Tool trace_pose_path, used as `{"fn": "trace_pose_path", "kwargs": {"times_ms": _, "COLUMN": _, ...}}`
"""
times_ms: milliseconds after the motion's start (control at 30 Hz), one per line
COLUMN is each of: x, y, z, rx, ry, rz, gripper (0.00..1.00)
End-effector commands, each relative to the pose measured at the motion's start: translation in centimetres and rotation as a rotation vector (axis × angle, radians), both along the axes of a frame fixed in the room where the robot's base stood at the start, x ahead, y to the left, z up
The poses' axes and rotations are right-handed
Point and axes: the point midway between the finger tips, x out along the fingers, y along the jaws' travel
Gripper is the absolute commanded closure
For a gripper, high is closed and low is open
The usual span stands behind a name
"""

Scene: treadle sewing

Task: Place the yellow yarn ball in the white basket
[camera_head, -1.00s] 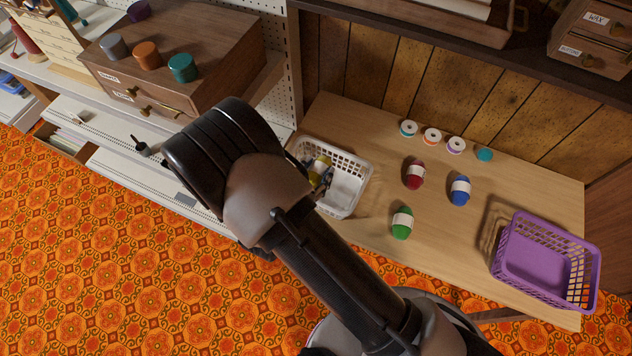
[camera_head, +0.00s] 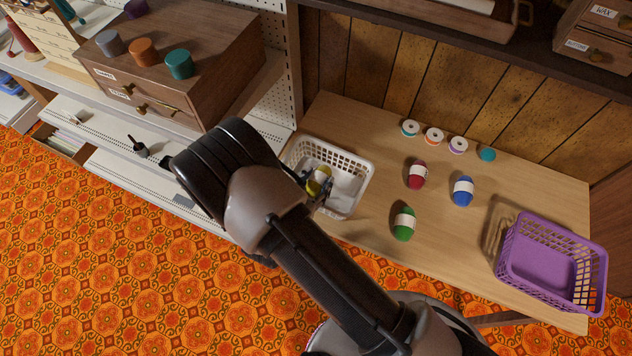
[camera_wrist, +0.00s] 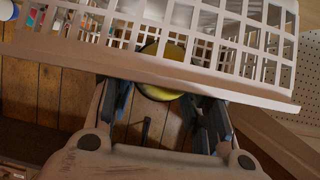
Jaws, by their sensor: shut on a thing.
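The white basket (camera_head: 352,163) stands at the left end of the wooden table. The yellow yarn ball (camera_head: 318,181), with a pale band, is inside the basket's outline in the head view, partly hidden by my arm. My gripper (camera_head: 319,186) is shut on the ball, with a finger on each side of it. In the wrist view, the yellow ball (camera_wrist: 160,92) shows between the gripper fingers (camera_wrist: 163,110), and the basket's lattice wall (camera_wrist: 225,28) covers part of it. I cannot tell whether the ball touches the basket floor.
Red (camera_head: 416,174), blue (camera_head: 462,191) and green (camera_head: 404,224) yarn balls lie on the table (camera_head: 365,240) right of the basket. Several spools (camera_head: 434,136) line the back. A purple basket (camera_head: 550,262) stands at the right end. A drawer cabinet (camera_head: 215,60) is at the upper left.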

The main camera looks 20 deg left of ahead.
Motion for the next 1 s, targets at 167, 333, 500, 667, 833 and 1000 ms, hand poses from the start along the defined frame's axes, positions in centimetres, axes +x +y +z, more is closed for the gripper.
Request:
{"fn": "trace_pose_path", "kwargs": {"times_ms": 167, "x": 0.0, "y": 0.0, "z": 0.0, "rx": 0.000, "ry": 0.001, "rz": 0.000, "gripper": 0.50}}
{"fn": "trace_pose_path", "kwargs": {"times_ms": 333, "x": 0.0, "y": 0.0, "z": 0.0, "rx": 0.000, "ry": 0.001, "rz": 0.000, "gripper": 0.39}}
{"fn": "trace_pose_path", "kwargs": {"times_ms": 500, "x": 0.0, "y": 0.0, "z": 0.0, "rx": 0.000, "ry": 0.001, "rz": 0.000, "gripper": 0.36}}
{"fn": "trace_pose_path", "kwargs": {"times_ms": 667, "x": 0.0, "y": 0.0, "z": 0.0, "rx": 0.000, "ry": 0.000, "rz": 0.000, "gripper": 0.36}}
{"fn": "trace_pose_path", "kwargs": {"times_ms": 833, "x": 0.0, "y": 0.0, "z": 1.0, "rx": 0.000, "ry": 0.000, "rz": 0.000, "gripper": 0.36}}
{"fn": "trace_pose_path", "kwargs": {"times_ms": 1000, "x": -2.5, "y": 0.6, "z": 2.5, "rx": -0.001, "ry": 0.000, "rz": 0.007, "gripper": 0.36}}
